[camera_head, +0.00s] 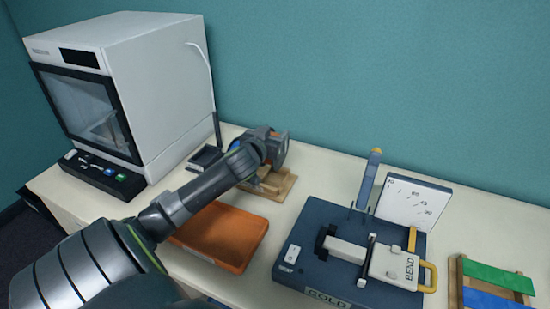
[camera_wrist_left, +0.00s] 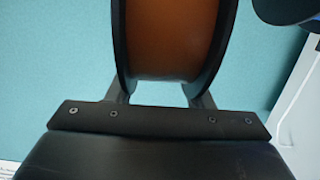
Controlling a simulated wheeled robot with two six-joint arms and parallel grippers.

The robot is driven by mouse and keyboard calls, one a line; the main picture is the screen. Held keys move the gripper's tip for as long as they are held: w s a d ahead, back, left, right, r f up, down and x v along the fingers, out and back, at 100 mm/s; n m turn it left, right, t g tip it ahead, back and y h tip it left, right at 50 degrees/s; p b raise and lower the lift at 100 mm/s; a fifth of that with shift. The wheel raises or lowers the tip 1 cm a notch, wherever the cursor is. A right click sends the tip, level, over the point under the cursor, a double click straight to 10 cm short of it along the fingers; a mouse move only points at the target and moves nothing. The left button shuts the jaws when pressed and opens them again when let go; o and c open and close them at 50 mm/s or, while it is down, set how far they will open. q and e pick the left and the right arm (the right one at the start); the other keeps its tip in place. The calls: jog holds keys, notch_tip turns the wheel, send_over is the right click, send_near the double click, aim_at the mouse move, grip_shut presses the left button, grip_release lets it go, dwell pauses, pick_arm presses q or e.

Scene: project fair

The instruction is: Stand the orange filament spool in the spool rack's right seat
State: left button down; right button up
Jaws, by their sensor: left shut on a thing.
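The orange filament spool (camera_wrist_left: 172,35) fills the top middle of the left wrist view, an orange winding between two dark flanges. My left gripper (camera_wrist_left: 158,98) is shut on it, with one finger at each flange. In the head view only an orange part of the spool (camera_head: 284,145) shows past my left gripper (camera_head: 264,146). The wooden spool rack (camera_head: 272,187) is just below, partly covered by my arm. My arm and gripper hide its seats, so I cannot tell whether the spool touches it. My right gripper is out of view.
An orange tray (camera_head: 232,240) lies in front of the rack, under my left arm. A white printer (camera_head: 165,85) stands at the left. A blue bending device (camera_head: 335,270) is to the right. A dark rounded thing (camera_wrist_left: 284,8) shows beside the spool in the wrist view.

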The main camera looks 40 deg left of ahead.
aim_at(265, 160)
pick_arm(q)
notch_tip(265, 160, down, 6)
jog(key=shift+r, duration=0.2)
jog(key=shift+f, duration=0.4)
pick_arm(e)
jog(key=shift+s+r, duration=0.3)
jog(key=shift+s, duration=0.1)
pick_arm(q)
jog(key=shift+f, duration=0.1)
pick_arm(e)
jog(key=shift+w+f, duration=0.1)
pick_arm(q)
jog(key=c, duration=1.1)
grip_release()
jog(key=shift+f, duration=0.15)
jog(key=shift+c, duration=0.2)
jog(key=o, duration=0.5)
jog(key=shift+c, duration=0.2)
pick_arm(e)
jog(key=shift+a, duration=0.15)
pick_arm(q)
jog(key=shift+r, duration=0.25)
jog(key=b+v, duration=0.1)
jog(key=v, duration=1.1)
jog(key=shift+b, duration=0.35)
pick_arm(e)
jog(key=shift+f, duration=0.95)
